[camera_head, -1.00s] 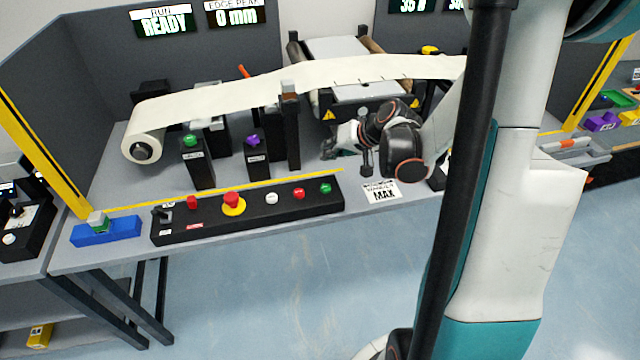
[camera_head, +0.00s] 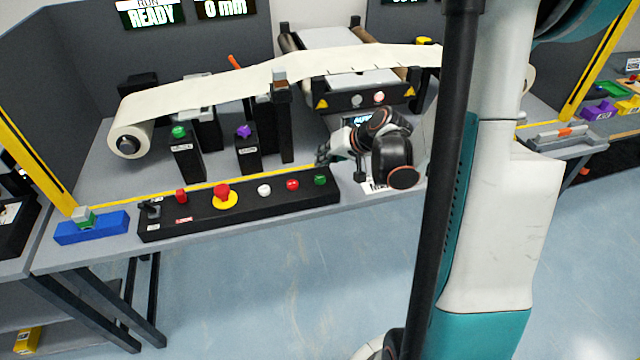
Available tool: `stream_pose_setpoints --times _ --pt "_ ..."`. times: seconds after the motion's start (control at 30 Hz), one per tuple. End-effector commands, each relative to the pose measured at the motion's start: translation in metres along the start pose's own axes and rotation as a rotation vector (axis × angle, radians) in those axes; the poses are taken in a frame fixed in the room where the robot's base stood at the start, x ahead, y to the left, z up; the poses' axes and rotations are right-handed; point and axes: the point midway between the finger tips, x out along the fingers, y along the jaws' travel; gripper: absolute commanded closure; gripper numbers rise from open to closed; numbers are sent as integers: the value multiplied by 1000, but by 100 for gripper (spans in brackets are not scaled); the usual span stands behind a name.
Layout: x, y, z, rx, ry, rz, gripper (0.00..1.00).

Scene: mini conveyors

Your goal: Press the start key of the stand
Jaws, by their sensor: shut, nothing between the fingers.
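The stand's black control panel (camera_head: 205,222) lies along the front edge of the table. It carries a red key (camera_head: 181,196), a red mushroom button on a yellow disc (camera_head: 222,193), a white button (camera_head: 264,190), a red button (camera_head: 292,184) and a green button (camera_head: 320,180) at its right end. Their labels are too small to read. My gripper (camera_head: 322,158) is shut and empty, just behind and above the green button. The picture shows no clear contact between them.
A pale web (camera_head: 230,85) runs from a roll at left over black posts to rollers. Posts with a green knob (camera_head: 179,132) and a purple knob (camera_head: 243,131) stand behind the panel. A blue block (camera_head: 92,227) sits left of the panel. The screen reads READY.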

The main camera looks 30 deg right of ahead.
Motion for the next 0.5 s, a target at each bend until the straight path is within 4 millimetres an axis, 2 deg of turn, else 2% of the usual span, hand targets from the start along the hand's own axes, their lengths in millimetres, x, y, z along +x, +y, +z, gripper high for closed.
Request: stream_pose_setpoints --times 0.03,0.2,0.5 --pt "8 6 6 0 0 0 100" --pt "19 14 13 0 0 0 100" --pt "20 15 14 0 0 0 100"
